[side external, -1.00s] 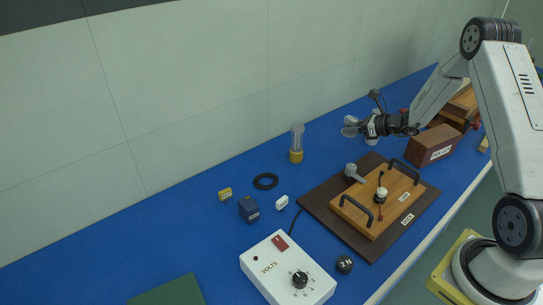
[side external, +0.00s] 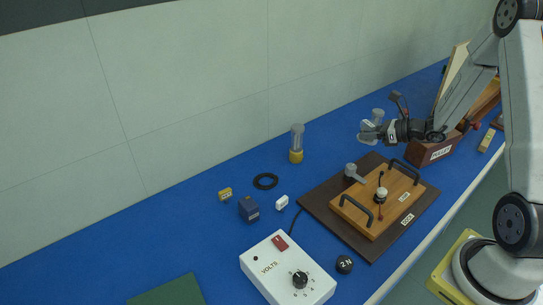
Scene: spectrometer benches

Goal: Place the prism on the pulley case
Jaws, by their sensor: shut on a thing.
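My gripper (side external: 366,131) is above the blue bench, left of the pulley case. It is shut on a small pale grey thing, probably the prism (side external: 367,126). The fingers and the small size hide its shape, so I cannot tell its tilt. The pulley case (side external: 425,155) is a brown box with a white label on its front, right of the wooden board. My arm crosses in front of its top and hides part of it. The gripper is apart from the case.
A board with two black handles (side external: 378,203) lies on a dark base below my gripper. A clear cylinder with a yellow base (side external: 296,143) stands left. A volts box (side external: 287,268), black ring (side external: 265,181) and small blocks lie nearer. The left bench is mostly clear.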

